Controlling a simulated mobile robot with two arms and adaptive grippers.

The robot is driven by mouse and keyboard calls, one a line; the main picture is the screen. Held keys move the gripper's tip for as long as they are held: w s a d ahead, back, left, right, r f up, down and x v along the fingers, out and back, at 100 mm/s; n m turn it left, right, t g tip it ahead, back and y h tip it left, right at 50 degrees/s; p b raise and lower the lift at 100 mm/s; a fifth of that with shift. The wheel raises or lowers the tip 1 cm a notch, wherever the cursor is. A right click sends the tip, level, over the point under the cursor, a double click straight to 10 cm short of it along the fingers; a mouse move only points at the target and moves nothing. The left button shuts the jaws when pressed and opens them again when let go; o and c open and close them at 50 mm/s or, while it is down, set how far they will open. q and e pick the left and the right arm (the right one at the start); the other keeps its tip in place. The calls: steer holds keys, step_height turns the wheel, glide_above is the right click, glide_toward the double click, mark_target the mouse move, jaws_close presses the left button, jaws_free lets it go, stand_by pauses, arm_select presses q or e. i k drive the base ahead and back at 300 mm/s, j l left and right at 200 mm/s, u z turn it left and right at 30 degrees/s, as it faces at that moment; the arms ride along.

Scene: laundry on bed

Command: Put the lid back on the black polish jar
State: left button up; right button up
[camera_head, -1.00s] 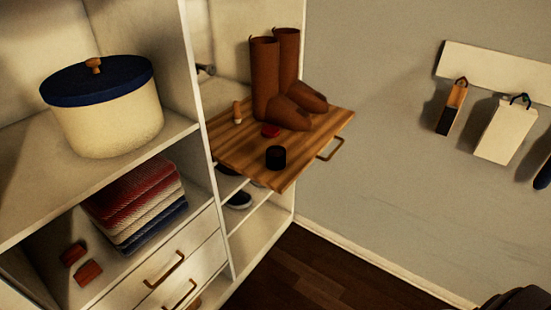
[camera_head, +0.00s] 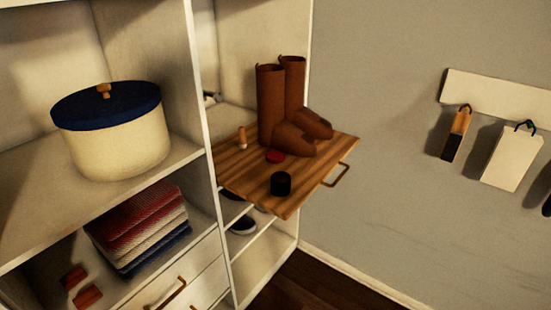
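A small black jar (camera_head: 281,184) stands upright near the front edge of the wooden pull-out shelf (camera_head: 240,168). Its top looks dark, and I cannot tell whether it is open. A small round red piece (camera_head: 275,156) lies flat behind it, close to the boots; whether it is a lid or a low tin is too small to tell. No separate black lid can be made out. Neither of my grippers is in view.
Brown boots (camera_head: 285,120) and a small wooden-handled brush (camera_head: 242,137) stand on the shelf. A brass handle (camera_head: 337,174) sticks out at its right. Left are a cream pot with blue lid (camera_head: 110,140) and folded cloths (camera_head: 140,225). Brushes and a tag hang right.

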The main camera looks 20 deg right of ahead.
mark_target(281, 181)
steer(key=i+l+z, duration=0.1)
steer(key=i+l, duration=0.2)
steer(key=i, duration=0.2)
steer(key=i+l+z, duration=0.15)
steer(key=i+l, duration=0.15)
steer(key=i, duration=0.25)
